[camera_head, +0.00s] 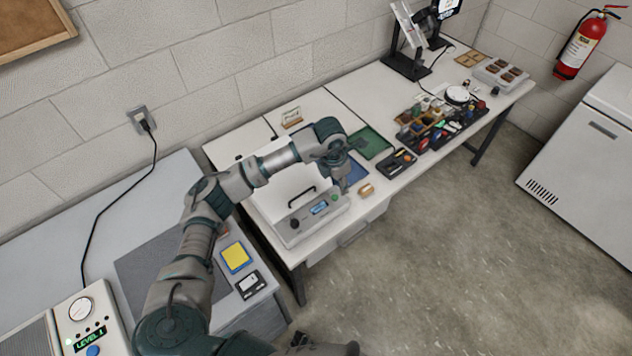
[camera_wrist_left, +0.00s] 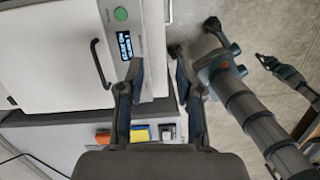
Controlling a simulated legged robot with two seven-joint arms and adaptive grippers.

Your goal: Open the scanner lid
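The scanner is a white box on the long table, with a front panel (camera_head: 318,213) carrying a blue display, a green button and a dark knob. Its white lid (camera_head: 283,184) looks shut, with a dark bar handle (camera_head: 302,197) near the front edge. The handle also shows in the left wrist view (camera_wrist_left: 101,64), left of my fingers. My left gripper (camera_head: 345,184) points down at the scanner's right side, apart from the handle. In the left wrist view its two fingers (camera_wrist_left: 157,78) are spread with nothing between them. Limbs of mine show at the right there; the right gripper's state is unclear.
A green tray (camera_head: 372,143), a dark device (camera_head: 398,162) and a small tan block (camera_head: 366,190) lie right of the scanner. A grey bench (camera_head: 60,235) with a yellow pad (camera_head: 236,256) stands left. Open floor (camera_head: 430,270) lies in front.

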